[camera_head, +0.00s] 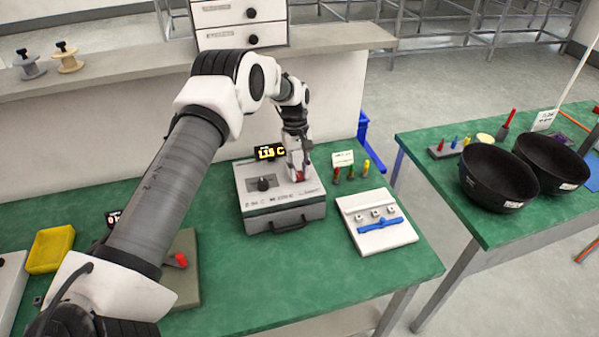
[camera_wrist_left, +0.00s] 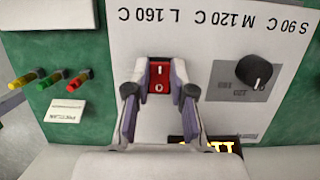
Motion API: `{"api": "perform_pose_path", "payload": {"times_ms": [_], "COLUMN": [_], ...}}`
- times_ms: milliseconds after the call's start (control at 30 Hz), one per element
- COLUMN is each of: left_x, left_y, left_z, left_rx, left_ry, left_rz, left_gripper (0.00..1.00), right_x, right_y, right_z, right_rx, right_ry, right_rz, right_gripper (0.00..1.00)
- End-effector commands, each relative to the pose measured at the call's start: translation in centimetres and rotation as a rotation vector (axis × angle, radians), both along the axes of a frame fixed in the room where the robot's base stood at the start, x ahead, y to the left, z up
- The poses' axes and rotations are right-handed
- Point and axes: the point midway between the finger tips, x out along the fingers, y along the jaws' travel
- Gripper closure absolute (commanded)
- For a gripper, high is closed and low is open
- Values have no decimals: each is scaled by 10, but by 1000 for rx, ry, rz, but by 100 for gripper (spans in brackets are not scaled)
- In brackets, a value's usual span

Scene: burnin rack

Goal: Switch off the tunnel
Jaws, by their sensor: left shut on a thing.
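The tunnel (camera_head: 282,211) is a grey box with a front handle on the green table in the head view. Its top (camera_wrist_left: 140,30) fills the middle of the left wrist view, with temperature labels along it. A red rocker switch (camera_wrist_left: 159,79) marked with a line and a circle sits on that top. A black knob (camera_wrist_left: 254,71) is beside it. A lit display (camera_head: 270,152) reads what looks like 115 C. My left gripper (camera_head: 299,174) is down at the switch, its fingers (camera_wrist_left: 159,95) on either side of the red rocker. My right gripper is not in view.
A white tray with a blue bar (camera_head: 378,222) lies right of the tunnel, with several coloured pens (camera_head: 351,172) behind it. A yellow tray (camera_head: 50,249) is at the left. Black bowls (camera_head: 498,178) stand on the right table. A ledge with drawers (camera_head: 240,12) is behind.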

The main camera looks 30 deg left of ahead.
Motion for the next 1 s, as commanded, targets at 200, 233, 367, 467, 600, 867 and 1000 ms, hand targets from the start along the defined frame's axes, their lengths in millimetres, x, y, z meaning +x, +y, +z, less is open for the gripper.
{"api": "perform_pose_path", "payload": {"times_ms": [200, 233, 367, 467, 600, 867, 1000], "left_x": [-1, -1, 0, 0, 0, 1, 1], "left_y": [0, 0, 0, 0, 0, 0, 0], "left_z": [-1, -1, -1, 0, 5, 58, 86], "left_rx": [1, 1, 2, 2, 2, 1, 0], "left_ry": [1, 1, 0, 0, -1, -3, -3], "left_rz": [1, 1, 1, 1, 0, 1, 1], "left_gripper": [63, 52, 52, 52, 52, 52, 52], "right_x": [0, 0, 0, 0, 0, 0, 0], "right_y": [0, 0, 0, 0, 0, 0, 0], "right_z": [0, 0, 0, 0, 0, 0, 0], "right_rx": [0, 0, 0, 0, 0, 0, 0], "right_ry": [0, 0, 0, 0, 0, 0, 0], "right_rz": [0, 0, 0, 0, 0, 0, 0], "right_gripper": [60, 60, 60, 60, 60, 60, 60]}}
